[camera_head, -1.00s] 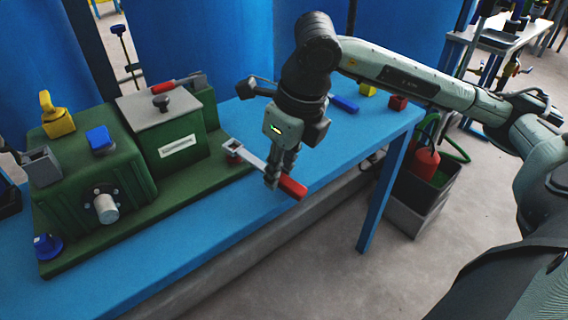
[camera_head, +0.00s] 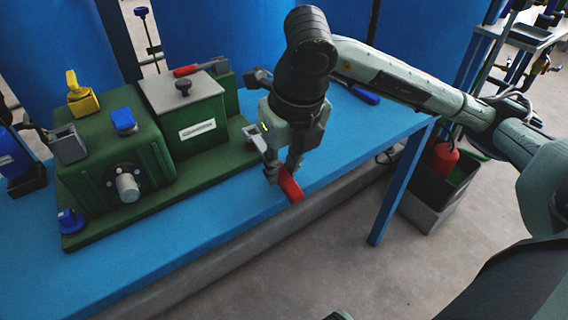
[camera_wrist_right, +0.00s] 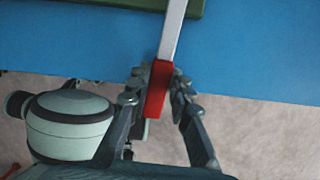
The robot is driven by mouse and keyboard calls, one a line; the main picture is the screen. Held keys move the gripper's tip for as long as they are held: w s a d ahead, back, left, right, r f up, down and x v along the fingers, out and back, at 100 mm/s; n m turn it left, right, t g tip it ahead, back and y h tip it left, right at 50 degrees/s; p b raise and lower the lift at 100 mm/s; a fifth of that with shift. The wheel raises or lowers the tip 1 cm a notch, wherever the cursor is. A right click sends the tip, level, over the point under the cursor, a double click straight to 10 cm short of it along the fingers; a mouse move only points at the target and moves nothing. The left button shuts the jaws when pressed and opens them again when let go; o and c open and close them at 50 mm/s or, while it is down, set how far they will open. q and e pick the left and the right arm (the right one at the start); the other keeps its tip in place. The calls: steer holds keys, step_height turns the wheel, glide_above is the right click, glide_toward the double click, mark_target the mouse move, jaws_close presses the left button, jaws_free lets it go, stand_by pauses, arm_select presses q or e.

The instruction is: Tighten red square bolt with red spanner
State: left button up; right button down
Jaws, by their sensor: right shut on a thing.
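The red spanner has a red handle (camera_head: 290,184) and a pale metal shaft (camera_head: 258,141). My right gripper (camera_head: 284,172) is shut on the red handle, which sticks out past the front edge of the blue table. The right wrist view shows the red handle (camera_wrist_right: 158,90) between the two fingers, with the shaft (camera_wrist_right: 173,32) running up to the green base. The spanner's far end is over the right end of the green base. The red square bolt is not clearly visible there; the gripper and spanner cover that area. My left gripper is not in view.
The green machine (camera_head: 112,155) stands on the blue table (camera_head: 205,233), with a lidded green box (camera_head: 190,120) beside it. A blue-handled tool (camera_head: 364,95) lies behind my right arm. A grey bin (camera_head: 425,208) stands on the floor at right. The floor in front is clear.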

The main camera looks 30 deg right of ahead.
steer(key=c, duration=1.3)
jaws_free()
steer(key=v, duration=1.2)
